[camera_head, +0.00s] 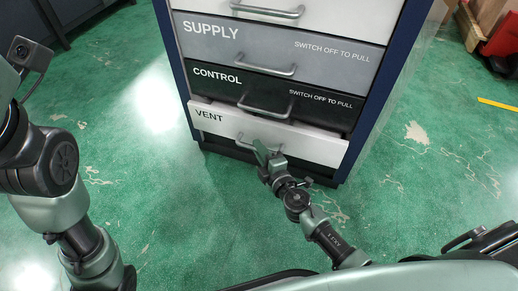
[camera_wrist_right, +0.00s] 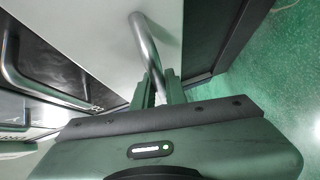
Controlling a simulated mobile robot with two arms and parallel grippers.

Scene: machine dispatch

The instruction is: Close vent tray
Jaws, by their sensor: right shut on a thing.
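The vent tray (camera_head: 310,146) is the white bottom drawer of the cabinet, labelled VENT. Its front stands a little out from the cabinet, with a strip of its top edge showing at the left. My right gripper (camera_head: 268,153) is at the middle of this front. In the right wrist view, the fingers of my right gripper (camera_wrist_right: 162,90) are shut on the vent tray's metal bar handle (camera_wrist_right: 147,45). The white vent front (camera_wrist_right: 95,30) fills the upper left there. My left arm is at the left of the head view, with its fingers out of view.
Above the vent tray are the black CONTROL drawer (camera_head: 265,92) and the grey SUPPLY drawer (camera_head: 275,45), each with a bar handle. The blue cabinet side (camera_head: 390,80) is at the right. Green floor (camera_head: 170,195) lies open in front and on both sides.

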